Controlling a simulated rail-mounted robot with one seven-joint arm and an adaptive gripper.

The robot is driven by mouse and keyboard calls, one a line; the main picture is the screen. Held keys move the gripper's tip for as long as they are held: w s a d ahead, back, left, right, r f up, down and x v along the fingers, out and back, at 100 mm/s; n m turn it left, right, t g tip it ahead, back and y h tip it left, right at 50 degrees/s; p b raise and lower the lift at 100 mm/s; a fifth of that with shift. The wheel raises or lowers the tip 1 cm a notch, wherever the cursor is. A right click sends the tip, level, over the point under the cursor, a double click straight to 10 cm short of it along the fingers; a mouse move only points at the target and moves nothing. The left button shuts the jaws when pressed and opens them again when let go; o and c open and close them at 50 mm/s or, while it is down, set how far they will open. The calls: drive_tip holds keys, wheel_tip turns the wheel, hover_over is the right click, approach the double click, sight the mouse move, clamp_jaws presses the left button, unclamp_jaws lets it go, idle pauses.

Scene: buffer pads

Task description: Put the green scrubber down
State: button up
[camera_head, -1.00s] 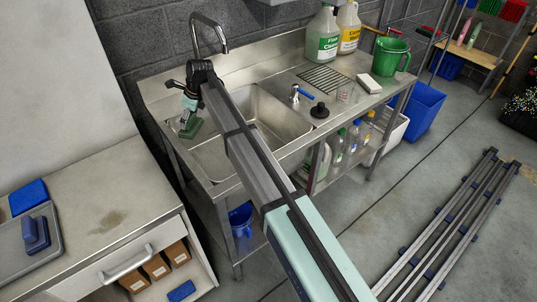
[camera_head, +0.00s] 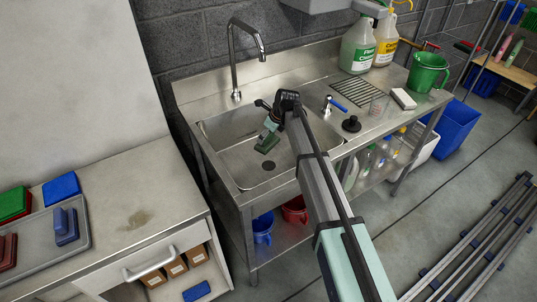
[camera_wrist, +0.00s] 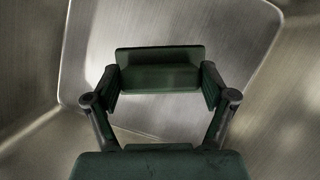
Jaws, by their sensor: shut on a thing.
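The green scrubber (camera_head: 266,144) is over the metal sink basin (camera_head: 225,128), above and left of the drain hole. I cannot tell whether its underside touches the basin floor. My gripper (camera_head: 269,132) is shut on the scrubber, pointing down into the sink. In the wrist view, the green scrubber (camera_wrist: 160,72) lies between the two fingertips (camera_wrist: 160,88), with the metal basin behind it.
A faucet (camera_head: 233,60) rises behind the sink. A black plunger-like item (camera_head: 351,124), a spray handle (camera_head: 335,104) and a white block (camera_head: 403,98) sit on the right counter. On the left bench are a grey tray (camera_head: 45,262), a blue scrubber (camera_head: 66,226) and a blue pad (camera_head: 61,188).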

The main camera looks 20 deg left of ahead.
sight(273, 145)
wheel_tip(273, 145, down, 12)
drive_tip(key=shift+r+p, duration=0.2)
drive_tip(key=shift+p, duration=0.8)
drive_tip(key=shift+f, duration=0.15)
drive_tip(key=o, duration=1.1)
drive_tip(key=shift+c, duration=0.2)
drive_tip(key=b+v, duration=0.2)
drive_tip(key=v, duration=1)
drive_tip(key=shift+b, duration=0.35)
